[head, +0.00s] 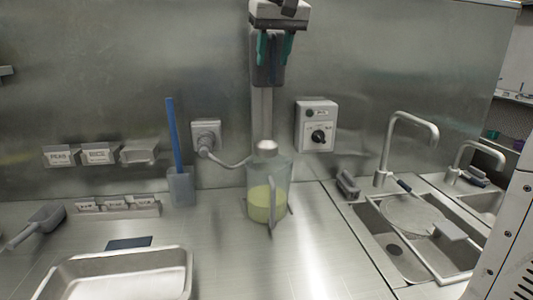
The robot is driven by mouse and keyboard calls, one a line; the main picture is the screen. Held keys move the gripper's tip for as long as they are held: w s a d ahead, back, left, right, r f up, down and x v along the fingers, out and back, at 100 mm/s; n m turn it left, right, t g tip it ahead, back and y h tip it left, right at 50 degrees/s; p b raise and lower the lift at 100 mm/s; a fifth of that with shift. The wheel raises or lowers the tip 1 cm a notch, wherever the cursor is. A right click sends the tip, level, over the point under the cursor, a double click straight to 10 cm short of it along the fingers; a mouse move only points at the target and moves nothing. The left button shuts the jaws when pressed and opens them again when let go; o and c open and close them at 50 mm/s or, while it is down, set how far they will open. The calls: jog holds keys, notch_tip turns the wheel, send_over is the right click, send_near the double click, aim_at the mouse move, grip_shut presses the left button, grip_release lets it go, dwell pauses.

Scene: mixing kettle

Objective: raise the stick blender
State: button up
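A clear jug (281,173) with yellow-green liquid stands on the steel counter, near the back wall. A rounded white top (266,147) shows at its mouth; it may be the stick blender's upper end. The rest of the blender cannot be made out through the jug. My gripper (274,62) is at the top centre, pointing down, well above the jug and apart from the white top. A grey upright shape (262,110) shows behind and below the gripper.
A wall socket (205,134) has a grey hose or cable reaching towards the jug. A knob box (316,125) is on the wall. A blue-handled tool (174,135) stands left, a steel tray (183,281) in front. A sink (408,262) is right.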

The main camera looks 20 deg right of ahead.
jog(key=shift+v, duration=3.4)
jog(key=shift+w, duration=0.1)
jog(key=shift+g, duration=0.3)
notch_tip(320, 180, down, 4)
jog(key=shift+f, duration=0.1)
jog(key=s+d+f+g, duration=0.2)
jog(key=s+f, duration=2.7)
jog(key=shift+d+f+g, duration=0.15)
jog(key=shift+f+g, duration=0.05)
jog(key=shift+g, duration=0.1)
